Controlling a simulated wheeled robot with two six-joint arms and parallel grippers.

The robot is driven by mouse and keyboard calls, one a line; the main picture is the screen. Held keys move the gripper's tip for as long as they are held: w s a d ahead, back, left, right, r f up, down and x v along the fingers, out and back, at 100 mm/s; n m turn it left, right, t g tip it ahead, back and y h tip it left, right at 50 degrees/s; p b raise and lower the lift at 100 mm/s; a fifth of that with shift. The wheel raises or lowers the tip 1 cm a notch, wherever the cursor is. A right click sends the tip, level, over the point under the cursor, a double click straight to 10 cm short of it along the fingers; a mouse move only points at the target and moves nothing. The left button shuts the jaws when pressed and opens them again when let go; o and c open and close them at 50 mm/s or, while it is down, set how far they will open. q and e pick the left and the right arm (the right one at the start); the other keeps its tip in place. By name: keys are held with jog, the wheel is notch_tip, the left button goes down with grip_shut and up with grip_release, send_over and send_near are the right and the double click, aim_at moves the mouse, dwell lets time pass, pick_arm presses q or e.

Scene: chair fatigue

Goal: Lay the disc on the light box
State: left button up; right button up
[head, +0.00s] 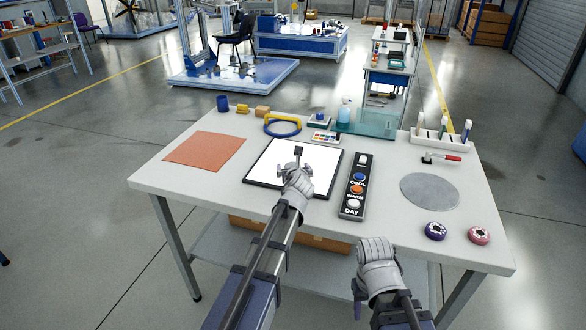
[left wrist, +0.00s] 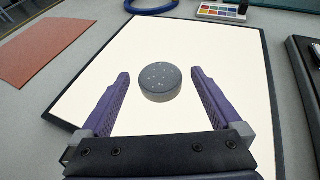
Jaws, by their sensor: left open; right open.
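The light box (head: 272,186) is a white lit panel with a dark frame, lying on the table; it also shows in the left wrist view (left wrist: 110,75). A dark grey speckled disc (left wrist: 160,82) lies flat on its white surface. My left gripper (left wrist: 160,78) is open, its purple fingers on either side of the disc with a gap at each side. My right gripper (head: 376,250) is open and empty near the table's front edge.
An orange mat (head: 206,150) lies left of the box. A button panel (head: 354,188) stands right of it, then a flat grey round pad (head: 430,191) and two small rolls (head: 435,231).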

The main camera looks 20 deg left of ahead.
pick_arm(q)
jog(key=shift+r, duration=0.15)
jog(key=p+v, duration=0.5)
jog(key=v, duration=0.7)
